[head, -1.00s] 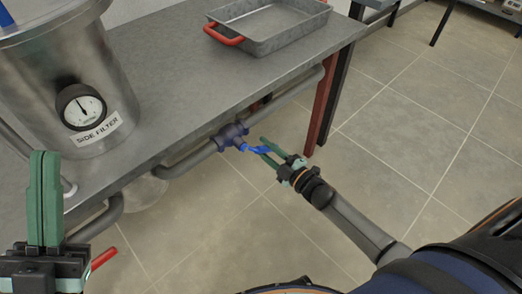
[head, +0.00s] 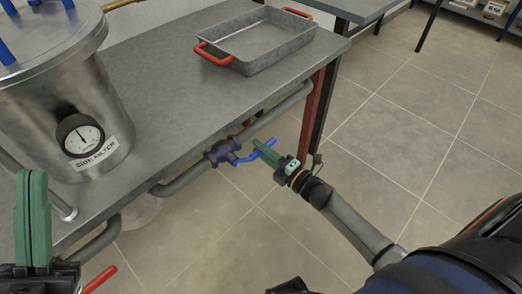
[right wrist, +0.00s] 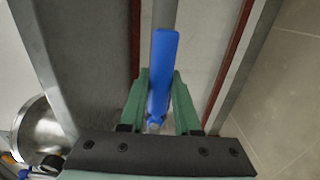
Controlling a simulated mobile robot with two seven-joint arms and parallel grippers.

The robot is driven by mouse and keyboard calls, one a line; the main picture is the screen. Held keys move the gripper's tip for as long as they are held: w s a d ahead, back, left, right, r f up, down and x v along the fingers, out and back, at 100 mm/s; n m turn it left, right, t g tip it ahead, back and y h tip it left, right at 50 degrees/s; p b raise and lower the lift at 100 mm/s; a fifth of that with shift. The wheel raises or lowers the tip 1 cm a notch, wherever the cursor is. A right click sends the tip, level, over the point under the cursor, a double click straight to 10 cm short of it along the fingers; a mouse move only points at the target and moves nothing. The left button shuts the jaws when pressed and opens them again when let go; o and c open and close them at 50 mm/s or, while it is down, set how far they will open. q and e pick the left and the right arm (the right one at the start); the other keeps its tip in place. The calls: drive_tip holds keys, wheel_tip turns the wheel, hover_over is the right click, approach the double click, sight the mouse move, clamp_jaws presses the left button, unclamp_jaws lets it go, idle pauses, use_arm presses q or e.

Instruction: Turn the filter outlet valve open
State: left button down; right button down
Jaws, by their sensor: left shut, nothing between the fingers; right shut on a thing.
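The blue valve handle (head: 257,151) sticks out from the dark blue valve body (head: 222,152) on the grey pipe along the table's front edge. My right gripper (head: 260,148) is shut on the handle, near its outer end. In the right wrist view the blue handle (right wrist: 160,75) stands between the two green fingers (right wrist: 157,95). My left gripper (head: 33,175) is shut and empty, upright at the far left, in front of the table. The silver side filter tank (head: 60,90), with a round gauge, stands on the table.
A metal tray (head: 260,42) with red handles sits on the grey table (head: 160,85). A red handle (head: 100,279) shows low at the left, beside my left gripper. The tiled floor (head: 400,130) to the right is clear.

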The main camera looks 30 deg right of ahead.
drive_tip(key=shift+d+r, duration=0.1)
drive_tip(key=shift+r, duration=0.15)
drive_tip(key=c, duration=0.9)
unclamp_jaws()
use_arm(q)
drive_tip(key=shift+r, duration=0.1)
use_arm(e)
drive_tip(key=shift+o, duration=1.4)
drive_tip(key=shift+f, duration=0.1)
use_arm(q)
drive_tip(key=w+n+y, duration=0.1)
drive_tip(key=w+f+n+y+p, duration=0.1)
drive_tip(key=w+f+y+p, duration=0.1)
drive_tip(key=y, duration=0.1)
drive_tip(key=shift+a+n, duration=0.3)
drive_tip(key=shift+n, duration=0.1)
use_arm(e)
drive_tip(key=v, duration=1.2)
drive_tip(key=shift+s, duration=0.25)
